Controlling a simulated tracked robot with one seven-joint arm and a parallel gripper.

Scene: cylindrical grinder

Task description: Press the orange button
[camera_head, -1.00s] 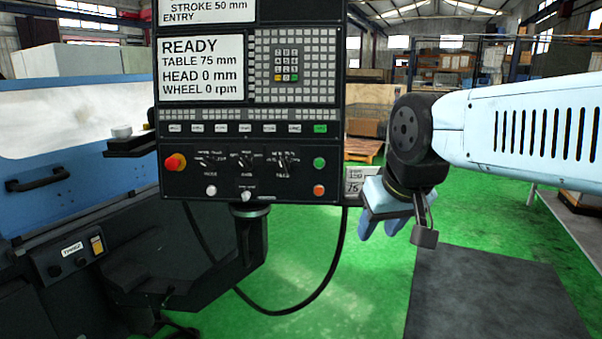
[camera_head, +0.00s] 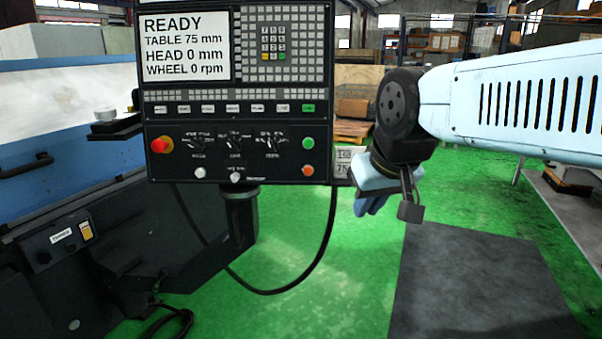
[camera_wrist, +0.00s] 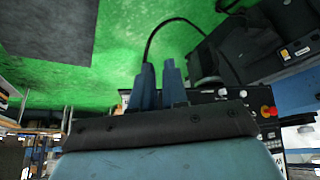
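The orange button (camera_head: 308,170) is at the lower right corner of the dark control panel (camera_head: 215,184), below a green button (camera_head: 308,143). My gripper (camera_head: 368,205) is right of the panel and slightly lower than the orange button, apart from it in the picture. Its blue fingers point down and a little left. In the wrist view, the two fingers (camera_wrist: 159,80) show a narrow gap with nothing between them. The panel (camera_wrist: 215,97) is partly hidden behind my gripper there, and I cannot make out the orange button.
A red emergency knob (camera_head: 161,145) sits at the panel's left, with white buttons and dials between. A black cable (camera_head: 322,255) loops below the panel. The blue machine (camera_head: 60,130) fills the left. Green floor (camera_head: 350,290) and a dark mat (camera_head: 480,280) lie below my arm.

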